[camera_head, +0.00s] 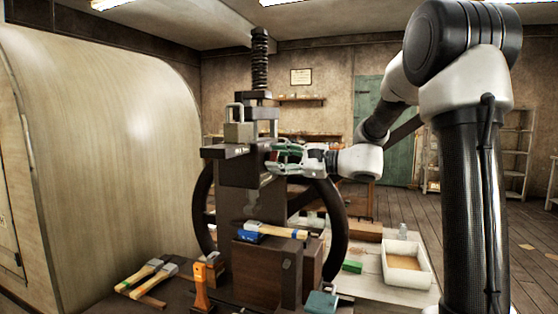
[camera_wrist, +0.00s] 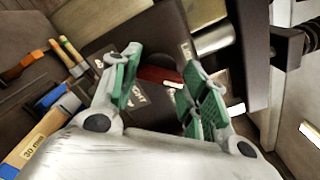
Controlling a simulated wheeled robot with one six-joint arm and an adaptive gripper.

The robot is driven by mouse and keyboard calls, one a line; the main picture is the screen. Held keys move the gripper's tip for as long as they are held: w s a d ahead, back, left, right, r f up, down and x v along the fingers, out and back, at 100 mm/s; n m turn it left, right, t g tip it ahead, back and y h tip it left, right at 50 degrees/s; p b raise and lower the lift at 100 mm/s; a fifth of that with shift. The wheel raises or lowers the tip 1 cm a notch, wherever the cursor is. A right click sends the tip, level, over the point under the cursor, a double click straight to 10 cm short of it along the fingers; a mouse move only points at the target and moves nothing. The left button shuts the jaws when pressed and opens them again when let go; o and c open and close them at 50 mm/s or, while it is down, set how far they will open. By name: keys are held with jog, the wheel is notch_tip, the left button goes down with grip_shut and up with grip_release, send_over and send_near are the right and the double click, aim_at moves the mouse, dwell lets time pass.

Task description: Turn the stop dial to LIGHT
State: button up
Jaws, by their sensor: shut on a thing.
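The stop dial (camera_wrist: 160,77) shows in the wrist view as a red bar on the dark face of the press, between my fingers. A small label reading LIGHT (camera_wrist: 138,96) lies just below it, partly behind the left finger. Other small labels show near the right finger, too small or hidden to read. My gripper (camera_wrist: 162,70) has its green-padded fingers on either side of the red bar and is shut on it.
More hammers (camera_head: 150,277) and a white tray (camera_head: 406,266) are on the bench.

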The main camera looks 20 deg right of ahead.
jog(key=shift+n, duration=4.1)
jog(key=shift+f, duration=0.1)
jog(key=o, duration=1)
jog(key=v, duration=1.2)
